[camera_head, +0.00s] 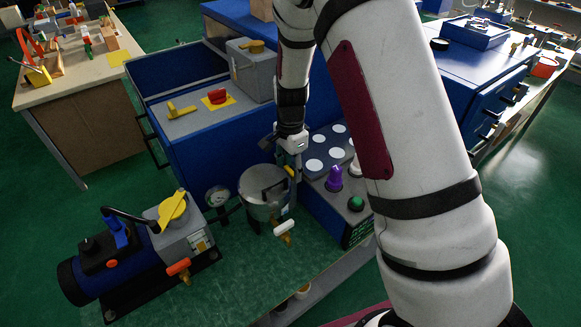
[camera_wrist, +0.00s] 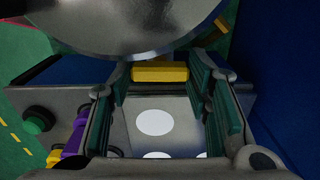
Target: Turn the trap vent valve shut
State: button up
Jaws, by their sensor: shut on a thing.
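The trap is a round metal pot (camera_head: 262,212) on the green bench top; its shiny round side fills the top of the wrist view (camera_wrist: 130,22). A small yellow handle (camera_head: 290,171) is at its upper right, and in the wrist view the yellow bar (camera_wrist: 160,72) lies across between my fingertips. My gripper (camera_head: 291,164) reaches down beside the pot and is shut on this yellow handle. The valve body under the handle is hidden by my fingers and the pot.
Right of my gripper is a panel with white discs (camera_head: 315,164), a purple knob (camera_head: 334,178) and a green button (camera_head: 355,203). A blue cabinet (camera_head: 205,160) stands behind.

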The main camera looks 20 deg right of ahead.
aim_at(291, 170)
jog(key=m, duration=0.4)
jog(key=o, duration=1.2)
jog(key=shift+c, duration=0.2)
notch_tip(291, 170, up, 12)
jog(key=shift+c, duration=0.2)
